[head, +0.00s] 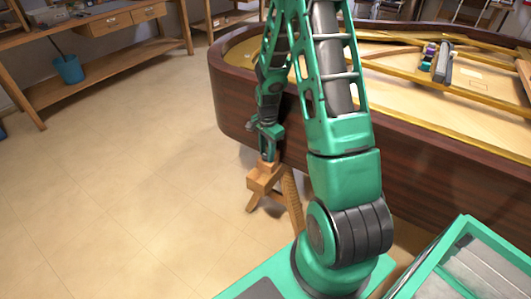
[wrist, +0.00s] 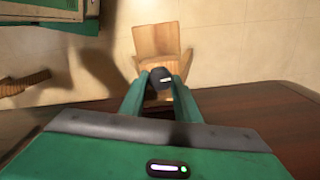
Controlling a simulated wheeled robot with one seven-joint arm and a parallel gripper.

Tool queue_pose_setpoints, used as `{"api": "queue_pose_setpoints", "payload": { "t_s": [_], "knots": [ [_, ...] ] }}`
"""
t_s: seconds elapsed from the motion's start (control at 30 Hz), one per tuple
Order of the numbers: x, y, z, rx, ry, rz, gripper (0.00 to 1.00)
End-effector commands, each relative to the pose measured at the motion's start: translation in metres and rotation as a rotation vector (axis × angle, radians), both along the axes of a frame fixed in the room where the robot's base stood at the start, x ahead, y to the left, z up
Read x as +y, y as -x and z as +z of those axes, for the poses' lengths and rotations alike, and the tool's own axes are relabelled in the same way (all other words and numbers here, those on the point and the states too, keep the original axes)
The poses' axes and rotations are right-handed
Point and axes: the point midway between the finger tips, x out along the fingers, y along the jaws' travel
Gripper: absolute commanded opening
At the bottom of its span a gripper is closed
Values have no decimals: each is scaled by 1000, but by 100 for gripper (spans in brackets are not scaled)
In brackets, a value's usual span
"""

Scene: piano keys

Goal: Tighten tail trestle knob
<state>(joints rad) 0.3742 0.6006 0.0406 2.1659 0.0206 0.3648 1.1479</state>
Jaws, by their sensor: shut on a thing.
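The wooden trestle (head: 265,178) stands on the floor close against the dark side of the piano, left of my arm in the head view. In the wrist view its pale wooden block (wrist: 156,38) lies just beyond my fingertips. My gripper (head: 267,150) points down at the trestle's top. In the wrist view my gripper (wrist: 158,78) has its two green fingers closed around a dark round knob (wrist: 160,75), with a bright highlight on it. The knob sits in front of the wood; its base and any thread are hidden.
The piano case (head: 400,165) curves along the right, close beside my gripper. A wooden workbench (head: 100,55) and a blue bucket (head: 68,69) stand at the far left. The tiled floor (head: 120,170) on the left is clear.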

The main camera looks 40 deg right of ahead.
Motion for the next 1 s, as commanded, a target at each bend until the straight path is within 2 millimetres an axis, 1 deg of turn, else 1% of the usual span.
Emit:
{"api": "queue_pose_setpoints", "payload": {
  "t_s": [0.3, 0.7, 0.73, 0.8, 1.0],
  "knots": [
    [1, -2, 1, -5, 0, -88, 7],
    [1, -3, 1, -6, 0, -94, 7],
    [1, -3, 1, -7, 0, -94, 34],
    [1, -3, 1, -6, 0, -94, 48],
    [1, -2, 0, -3, 0, -94, 48]
  ]
}}
